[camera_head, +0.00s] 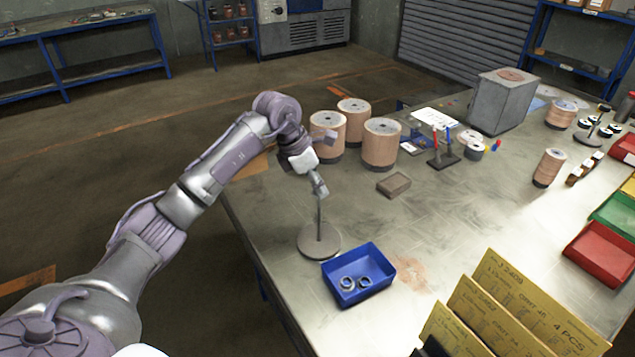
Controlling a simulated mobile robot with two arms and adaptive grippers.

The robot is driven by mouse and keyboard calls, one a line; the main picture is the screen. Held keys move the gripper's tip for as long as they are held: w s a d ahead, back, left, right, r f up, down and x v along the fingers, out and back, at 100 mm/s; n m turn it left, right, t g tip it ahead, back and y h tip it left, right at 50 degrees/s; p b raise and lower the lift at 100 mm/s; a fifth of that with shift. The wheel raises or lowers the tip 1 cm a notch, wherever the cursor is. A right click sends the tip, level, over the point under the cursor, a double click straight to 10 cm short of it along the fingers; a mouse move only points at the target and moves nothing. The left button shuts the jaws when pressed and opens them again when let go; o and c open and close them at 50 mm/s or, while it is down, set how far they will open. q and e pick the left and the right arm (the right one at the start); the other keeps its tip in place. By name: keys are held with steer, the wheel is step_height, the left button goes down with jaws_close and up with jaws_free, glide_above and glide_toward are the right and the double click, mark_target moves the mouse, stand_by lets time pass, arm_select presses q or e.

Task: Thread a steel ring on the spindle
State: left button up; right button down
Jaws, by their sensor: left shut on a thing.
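The spindle (319,218) is a thin upright rod on a round grey base (319,240) near the table's left edge. My left gripper (319,184) is above it, with its fingertips at or close to the rod's top. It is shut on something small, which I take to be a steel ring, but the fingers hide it. I cannot tell whether it is around the rod. Two steel rings (347,284) (364,282) lie in the blue tray (372,256) just right of the base. My right gripper is out of view.
A small brown block (393,184) lies right of the spindle. Yellow cartons (520,300) stand at the front, red and green bins (600,252) at the right. The middle of the table (470,215) is clear.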

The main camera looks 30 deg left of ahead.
mark_target(317, 240)
arm_select(q)
steer(key=shift+f+b, duration=0.7)
steer(key=shift+f, duration=0.3)
steer(key=shift+f, duration=0.15)
steer(key=shift+f+b, duration=5.25)
steer(key=shift+f, duration=1.8)
steer(key=o, duration=0.8)
steer(key=shift+o, duration=0.2)
